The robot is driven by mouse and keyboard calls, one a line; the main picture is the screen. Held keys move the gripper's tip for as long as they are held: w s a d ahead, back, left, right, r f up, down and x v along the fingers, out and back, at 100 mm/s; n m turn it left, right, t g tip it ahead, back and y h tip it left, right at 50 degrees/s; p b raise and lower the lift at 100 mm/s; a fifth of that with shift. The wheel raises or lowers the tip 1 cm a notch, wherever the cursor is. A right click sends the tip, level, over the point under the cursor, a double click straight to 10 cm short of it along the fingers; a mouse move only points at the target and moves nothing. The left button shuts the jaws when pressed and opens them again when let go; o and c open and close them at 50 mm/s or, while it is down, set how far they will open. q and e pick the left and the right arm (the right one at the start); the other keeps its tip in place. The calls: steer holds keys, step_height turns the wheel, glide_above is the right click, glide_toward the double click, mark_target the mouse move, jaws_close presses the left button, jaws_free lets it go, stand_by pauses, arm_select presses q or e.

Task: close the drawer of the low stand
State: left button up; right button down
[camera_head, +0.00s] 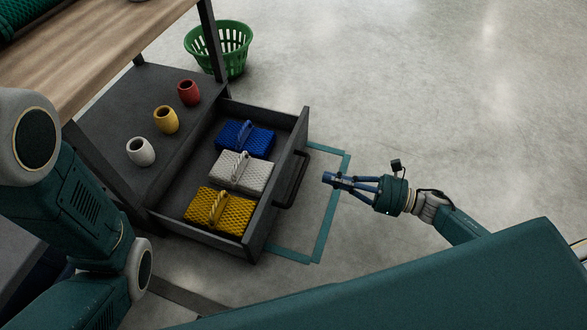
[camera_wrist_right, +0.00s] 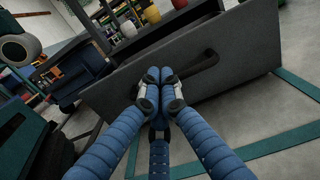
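The drawer (camera_head: 275,185) of the low stand (camera_head: 118,105) is pulled out, showing blue, white and yellow net bundles inside. Its dark bar handle (camera_head: 291,180) is on the front panel, which also fills much of the right wrist view (camera_wrist_right: 245,50). My right gripper (camera_head: 326,178) is just right of the handle in the head view, apart from it. Its blue fingers meet at the tips in the right wrist view (camera_wrist_right: 159,76), in front of the panel near the handle (camera_wrist_right: 195,70), with nothing seen between them. My left arm shows at the left, but its gripper is out of view.
White (camera_head: 141,151), yellow (camera_head: 166,120) and red (camera_head: 188,92) cups stand on the low stand's top. A green basket (camera_head: 219,50) is on the floor behind. A teal outline (camera_head: 328,215) marks the floor before the drawer. Floor to the right is clear.

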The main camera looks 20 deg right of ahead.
mark_target(284, 165)
steer(key=b+x, duration=0.3)
steer(key=x, duration=0.6)
steer(key=shift+w+a+f+b, duration=0.1)
steer(key=shift+w+a+b, duration=0.1)
steer(key=shift+a+b, duration=0.1)
steer(key=shift+w+a, duration=0.3)
